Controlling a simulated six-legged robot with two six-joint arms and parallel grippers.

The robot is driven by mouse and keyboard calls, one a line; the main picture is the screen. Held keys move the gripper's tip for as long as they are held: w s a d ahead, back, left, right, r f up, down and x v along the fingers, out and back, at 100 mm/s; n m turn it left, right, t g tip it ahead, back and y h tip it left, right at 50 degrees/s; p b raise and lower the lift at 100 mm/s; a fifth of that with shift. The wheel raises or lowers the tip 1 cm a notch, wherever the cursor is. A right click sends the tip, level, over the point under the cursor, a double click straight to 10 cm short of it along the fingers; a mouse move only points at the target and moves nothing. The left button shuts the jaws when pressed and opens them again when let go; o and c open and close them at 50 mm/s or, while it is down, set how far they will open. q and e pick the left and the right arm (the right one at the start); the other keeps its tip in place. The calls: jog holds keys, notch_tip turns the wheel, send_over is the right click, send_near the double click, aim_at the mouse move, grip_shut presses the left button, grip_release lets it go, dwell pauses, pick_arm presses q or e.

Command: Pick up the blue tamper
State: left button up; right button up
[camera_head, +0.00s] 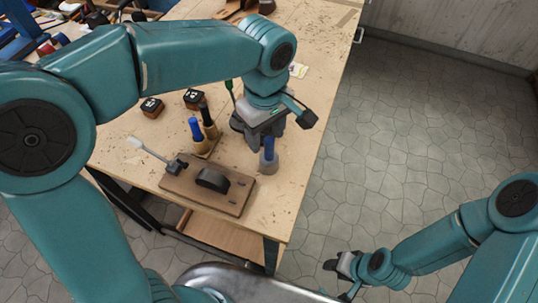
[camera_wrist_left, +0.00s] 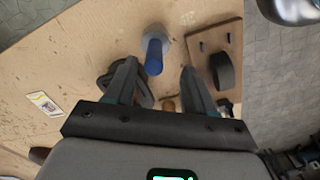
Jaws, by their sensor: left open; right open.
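The blue tamper (camera_head: 268,163) stands upright on the table near its right edge, with a blue handle on a grey round base. It also shows in the left wrist view (camera_wrist_left: 154,52), handle toward my gripper. My left gripper (camera_head: 258,138) is just behind it, low over the table. In the left wrist view its open fingers (camera_wrist_left: 158,68) have the tamper's handle between and just beyond their tips, with no clear contact. My right gripper (camera_head: 345,265) is open and empty over the floor, off the table's front right.
A wooden board (camera_head: 235,205) with a black half-round piece and a lever lies in front left of the tamper. A holder with a blue-handled and a black-handled tool (camera_head: 207,122) stands left. A dark rounded object (camera_wrist_left: 108,80) lies beside the left finger. A card (camera_wrist_left: 43,103) lies nearby.

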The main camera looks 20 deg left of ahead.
aim_at(269, 149)
pick_arm(q)
jog(key=shift+s+d+f, duration=0.1)
jog(key=shift+d+f, duration=0.05)
jog(key=shift+f, duration=0.5)
jog(key=f, duration=0.3)
jog(key=w+f+p, duration=0.1)
jog(key=f, duration=0.1)
jog(key=shift+d, duration=0.1)
jog(key=shift+s, duration=0.2)
jog(key=shift+w, duration=0.1)
grip_shut()
